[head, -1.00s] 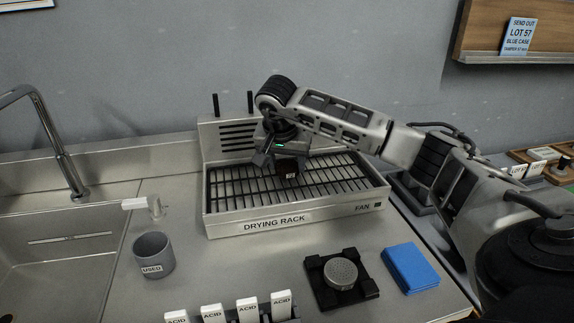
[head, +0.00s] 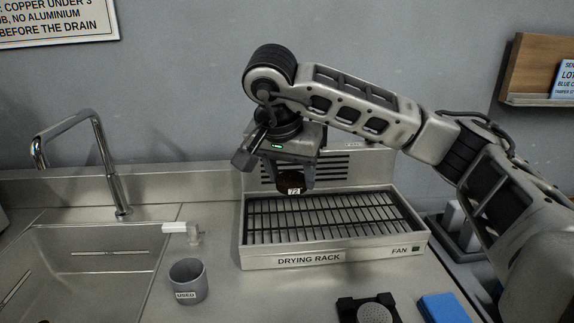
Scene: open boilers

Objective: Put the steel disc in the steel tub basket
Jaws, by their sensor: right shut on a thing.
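My right gripper (head: 290,178) is shut on a small dark reddish-brown thing (head: 289,185) with a white tag reading 72. It holds this thing above the back left part of the drying rack (head: 262,259), clear of its bars. The fingers hide part of the held thing, and I cannot tell its full shape. A round grey speckled piece (head: 375,313) sits on a black stand (head: 347,308) at the bottom edge, partly cut off; I cannot tell if it is the steel disc. I cannot make out a steel tub basket. My left gripper is not in view.
A sink (head: 100,262) with a tall tap (head: 103,160) is at left. A grey cup marked USED (head: 188,280) stands in front of the rack's left end. A blue block (head: 445,308) lies at bottom right. My right arm spans the upper right.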

